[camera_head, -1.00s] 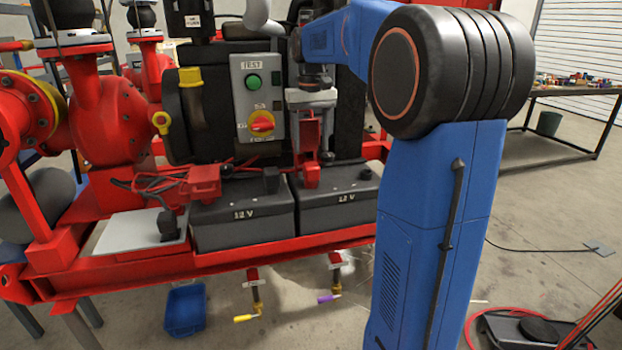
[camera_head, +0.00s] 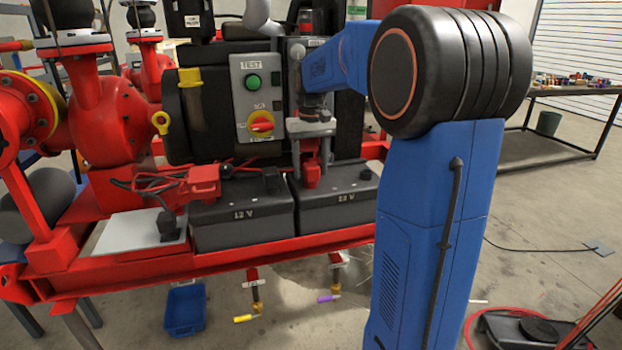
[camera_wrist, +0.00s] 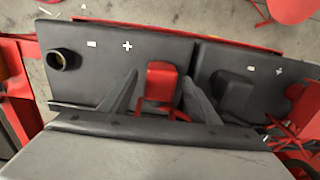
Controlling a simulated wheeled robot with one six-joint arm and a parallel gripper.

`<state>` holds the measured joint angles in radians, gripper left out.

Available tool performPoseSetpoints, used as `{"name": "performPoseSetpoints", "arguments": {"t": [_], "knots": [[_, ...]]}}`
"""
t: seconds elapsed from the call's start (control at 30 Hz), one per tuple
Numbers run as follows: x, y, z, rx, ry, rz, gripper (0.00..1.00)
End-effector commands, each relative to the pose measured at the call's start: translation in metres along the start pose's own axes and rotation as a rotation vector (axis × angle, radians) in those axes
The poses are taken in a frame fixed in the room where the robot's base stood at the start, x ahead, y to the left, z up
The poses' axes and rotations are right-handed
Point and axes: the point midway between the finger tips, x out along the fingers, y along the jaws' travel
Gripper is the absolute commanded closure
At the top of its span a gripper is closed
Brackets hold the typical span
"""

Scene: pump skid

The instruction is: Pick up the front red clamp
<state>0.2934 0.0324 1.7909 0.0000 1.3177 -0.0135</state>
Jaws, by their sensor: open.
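A red clamp (camera_head: 311,176) stands on the right-hand 12 V battery (camera_head: 340,202). In the wrist view the same clamp (camera_wrist: 161,80) shows between my two grey fingers, with a visible space on each side. My gripper (camera_head: 311,168) is open and lowered around it, pointing down. The gripper body hides the clamp's upper part in the head view. Another red clamp (camera_head: 203,181) with red cable lies by the left-hand 12 V battery (camera_head: 242,215); red parts also show at the right edge of the wrist view.
A grey box with a green button and a red-yellow knob (camera_head: 261,122) stands just left of my gripper. Red pump piping (camera_head: 110,115) is further left. A red frame rail (camera_head: 230,257) runs along the front. A blue bin (camera_head: 185,308) is on the floor below.

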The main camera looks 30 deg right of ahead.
Motion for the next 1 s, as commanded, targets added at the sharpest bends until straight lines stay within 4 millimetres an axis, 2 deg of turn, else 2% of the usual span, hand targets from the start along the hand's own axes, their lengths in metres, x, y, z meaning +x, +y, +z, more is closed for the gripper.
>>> {"name": "performPoseSetpoints", "arguments": {"t": [0.03,0.2,0.27,0.5,0.63,1.0], "knots": [[0.000,0.000,0.000,0.000,0.000,0.000,0.44],[0.000,0.000,0.000,0.000,0.000,0.000,0.84],[0.000,0.000,0.000,0.000,0.000,0.000,0.96],[-0.001,0.000,0.000,0.000,0.000,0.000,0.96],[-0.011,0.000,0.000,0.000,0.001,0.000,0.96],[-0.075,0.000,0.000,0.000,0.002,0.000,0.96]]}}
